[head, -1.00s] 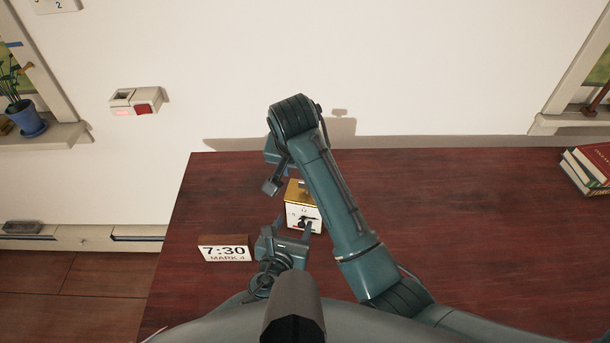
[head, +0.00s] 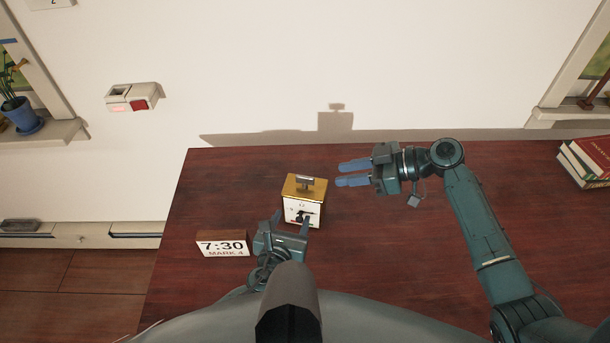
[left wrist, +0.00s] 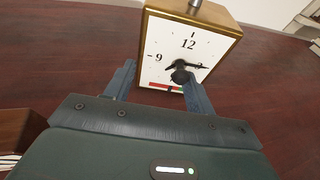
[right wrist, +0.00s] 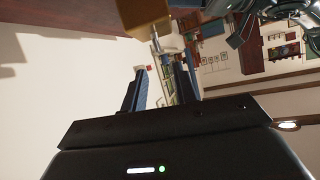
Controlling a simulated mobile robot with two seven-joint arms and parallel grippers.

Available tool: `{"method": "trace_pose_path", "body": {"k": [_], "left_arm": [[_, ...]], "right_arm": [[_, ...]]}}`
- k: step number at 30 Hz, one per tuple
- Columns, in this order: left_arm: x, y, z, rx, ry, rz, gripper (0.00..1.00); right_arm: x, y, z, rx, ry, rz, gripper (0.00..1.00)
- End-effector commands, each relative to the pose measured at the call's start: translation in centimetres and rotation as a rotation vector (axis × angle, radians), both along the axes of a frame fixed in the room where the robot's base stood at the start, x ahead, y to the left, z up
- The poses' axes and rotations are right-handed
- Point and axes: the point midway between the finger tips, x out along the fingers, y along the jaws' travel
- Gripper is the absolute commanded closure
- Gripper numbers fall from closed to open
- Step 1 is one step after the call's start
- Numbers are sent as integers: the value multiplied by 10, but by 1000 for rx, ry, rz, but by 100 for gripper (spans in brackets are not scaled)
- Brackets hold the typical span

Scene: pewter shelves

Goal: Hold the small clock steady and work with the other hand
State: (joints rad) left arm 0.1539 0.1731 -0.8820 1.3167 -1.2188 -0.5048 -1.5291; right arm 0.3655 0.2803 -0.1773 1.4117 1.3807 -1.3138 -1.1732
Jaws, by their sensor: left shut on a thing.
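The small clock (head: 302,213) stands upright on the dark red table, with a gold top, a knob or handle on it and a white face with black hands. Its face (left wrist: 160,52) shows in the left wrist view, with a dark knob at the centre and a red band below. The sign (head: 222,245) beside the clock reads "7:30 MARK 4".
The table (head: 400,260) is largely clear to the right. Books (head: 585,165) lie at its far right edge. A wall box (head: 134,97) with a red part is at the left. A potted plant (head: 20,115) stands on the left sill.

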Motion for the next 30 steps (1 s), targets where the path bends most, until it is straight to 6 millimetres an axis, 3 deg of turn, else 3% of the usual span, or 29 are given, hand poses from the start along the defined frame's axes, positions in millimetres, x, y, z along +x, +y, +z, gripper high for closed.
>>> {"method": "trace_pose_path", "body": {"k": [4, 8, 22, 30], "left_arm": [[0, 0, -1, 1, 1, 0, 74], [0, 0, 0, 2, 0, -1, 74], [0, 0, 0, 2, -1, -1, 74], [0, 0, 0, 2, -1, -1, 74]], "right_arm": [[0, -11, 4, 27, -72, 18, 71], [1, -6, 2, 36, -88, 25, 71], [21, 73, -30, 36, -86, 25, 71], [27, 93, -40, 33, -86, 25, 71]]}}
